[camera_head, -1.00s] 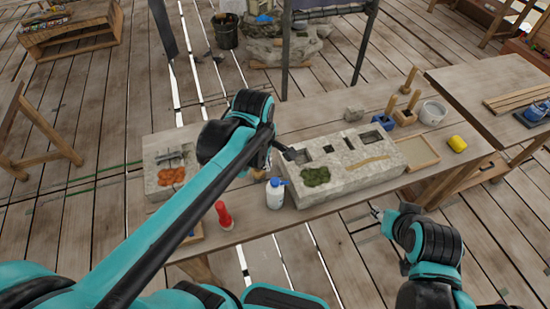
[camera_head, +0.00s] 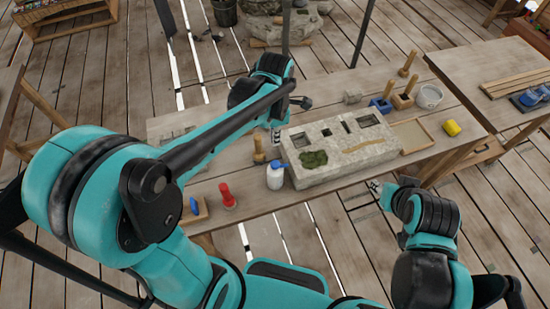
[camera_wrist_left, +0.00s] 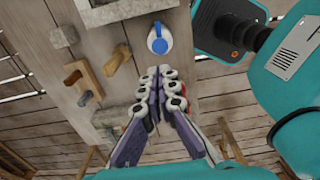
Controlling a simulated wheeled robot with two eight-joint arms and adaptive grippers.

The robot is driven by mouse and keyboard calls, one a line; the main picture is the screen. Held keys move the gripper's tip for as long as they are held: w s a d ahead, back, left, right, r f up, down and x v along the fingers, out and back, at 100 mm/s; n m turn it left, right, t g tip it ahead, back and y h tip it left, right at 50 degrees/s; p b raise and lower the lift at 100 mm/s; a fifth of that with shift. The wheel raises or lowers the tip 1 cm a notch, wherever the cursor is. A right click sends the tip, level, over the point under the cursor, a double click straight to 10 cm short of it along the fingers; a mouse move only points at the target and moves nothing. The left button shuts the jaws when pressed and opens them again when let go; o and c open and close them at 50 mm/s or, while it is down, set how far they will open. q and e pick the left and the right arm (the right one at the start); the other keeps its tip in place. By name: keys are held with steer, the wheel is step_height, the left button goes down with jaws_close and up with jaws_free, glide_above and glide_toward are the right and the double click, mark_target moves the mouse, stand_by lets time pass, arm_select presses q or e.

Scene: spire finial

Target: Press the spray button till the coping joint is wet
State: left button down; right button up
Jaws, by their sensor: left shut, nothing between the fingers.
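The white spray bottle with a blue top (camera_head: 275,178) stands upright on the bench, left of the stone coping block (camera_head: 335,175). It also shows in the left wrist view (camera_wrist_left: 158,43), ahead of the fingertips. The block has a green moss patch (camera_head: 313,160) and a pale strip (camera_head: 370,145) on top; I cannot tell if any joint is wet. My left gripper (camera_head: 276,139) is shut and empty, pointing down behind the bottle, apart from it; its fingers fill the lower wrist view (camera_wrist_left: 160,78). My right gripper (camera_head: 375,186) is in front of the bench; its opening is unclear.
Behind and right of the block are blue and wooden tool holders (camera_head: 402,101), a white bucket (camera_head: 429,97), a shallow tray (camera_head: 412,135) and a yellow object (camera_head: 451,128).

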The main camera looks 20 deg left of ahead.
mark_target(275, 163)
arm_select(q)
step_height(275, 163, down, 12)
steer(key=shift+r+b, duration=0.15)
steer(key=shift+b, duration=1.1)
